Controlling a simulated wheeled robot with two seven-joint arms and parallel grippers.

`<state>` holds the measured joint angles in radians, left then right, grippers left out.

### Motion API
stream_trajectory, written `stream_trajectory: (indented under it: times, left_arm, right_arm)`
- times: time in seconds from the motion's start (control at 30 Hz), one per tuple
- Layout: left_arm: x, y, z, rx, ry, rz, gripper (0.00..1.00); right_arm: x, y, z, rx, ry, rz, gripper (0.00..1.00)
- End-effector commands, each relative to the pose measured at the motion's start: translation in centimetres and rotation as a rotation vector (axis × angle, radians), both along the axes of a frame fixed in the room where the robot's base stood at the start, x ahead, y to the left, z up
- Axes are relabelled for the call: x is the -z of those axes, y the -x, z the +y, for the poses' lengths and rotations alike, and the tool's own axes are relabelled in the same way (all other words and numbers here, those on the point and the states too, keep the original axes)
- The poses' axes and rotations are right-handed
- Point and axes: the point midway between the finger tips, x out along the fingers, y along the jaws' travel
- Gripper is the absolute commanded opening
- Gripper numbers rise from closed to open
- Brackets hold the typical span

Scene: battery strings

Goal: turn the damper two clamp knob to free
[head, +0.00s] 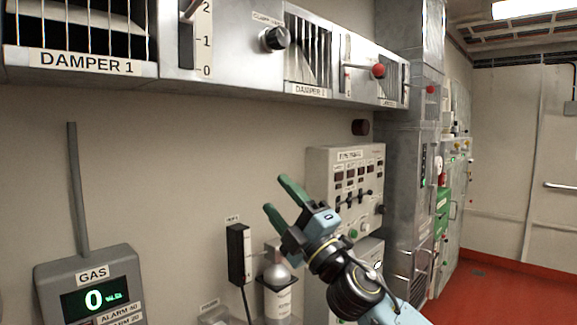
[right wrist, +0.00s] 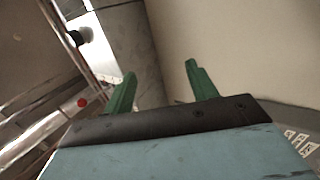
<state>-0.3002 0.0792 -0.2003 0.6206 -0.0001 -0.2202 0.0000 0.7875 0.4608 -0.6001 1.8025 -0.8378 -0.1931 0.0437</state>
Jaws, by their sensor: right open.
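A black clamp knob (head: 275,39) sticks out of the grey duct panel between the DAMPER 1 grille (head: 85,35) and the DAMPER 2 grille (head: 308,50). Its small label is too blurred to read fully, and I cannot tell which damper it serves or its setting. A dark knob also shows at the upper left of the right wrist view (right wrist: 78,38). My right gripper (head: 281,198) is open and empty, well below the duct and apart from the knob. Its two green fingers also show in the right wrist view (right wrist: 160,72). My left gripper is out of view.
A red-knobbed lever (head: 378,71) stands right of the DAMPER 2 grille. A control panel (head: 346,160) is on the wall behind my right gripper. A gas meter (head: 90,285) is at lower left.

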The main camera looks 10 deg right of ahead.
Motion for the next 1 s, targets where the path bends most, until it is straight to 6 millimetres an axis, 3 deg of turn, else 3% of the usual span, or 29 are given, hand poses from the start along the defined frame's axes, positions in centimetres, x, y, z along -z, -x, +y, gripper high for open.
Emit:
stream_trajectory:
  times: [0.03, 0.1, 0.23, 0.37, 0.47, 0.7, 0.9, 1.0]
  left_arm:
    - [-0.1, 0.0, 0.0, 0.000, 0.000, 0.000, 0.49]
    - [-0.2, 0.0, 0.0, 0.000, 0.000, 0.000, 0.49]
    - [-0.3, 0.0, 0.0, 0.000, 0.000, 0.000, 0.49]
    - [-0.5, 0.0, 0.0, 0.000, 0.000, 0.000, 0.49]
    - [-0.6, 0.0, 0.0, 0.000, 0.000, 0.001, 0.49]
    - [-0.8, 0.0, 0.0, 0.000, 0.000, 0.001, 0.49]
    - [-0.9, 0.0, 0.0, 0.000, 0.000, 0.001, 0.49]
    - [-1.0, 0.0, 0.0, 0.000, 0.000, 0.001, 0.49]
  right_arm:
    - [-3.4, 0.4, 0.8, -0.012, 0.101, -0.103, 0.57]
    - [-6.9, 1.2, 2.0, -0.025, 0.249, -0.230, 0.57]
    - [-12.3, 2.6, 3.4, -0.017, 0.537, -0.430, 0.57]
    - [-16.7, 3.5, 3.3, 0.038, 0.835, -0.575, 0.57]
    - [-20.0, 3.9, 1.9, 0.115, 1.064, -0.643, 0.57]
    - [-27.2, 4.9, -4.8, 0.356, 1.494, -0.641, 0.57]
    - [-30.4, 5.9, -9.0, 0.480, 1.647, -0.576, 0.57]
    - [-31.0, 5.9, -9.6, 0.500, 1.670, -0.562, 0.57]
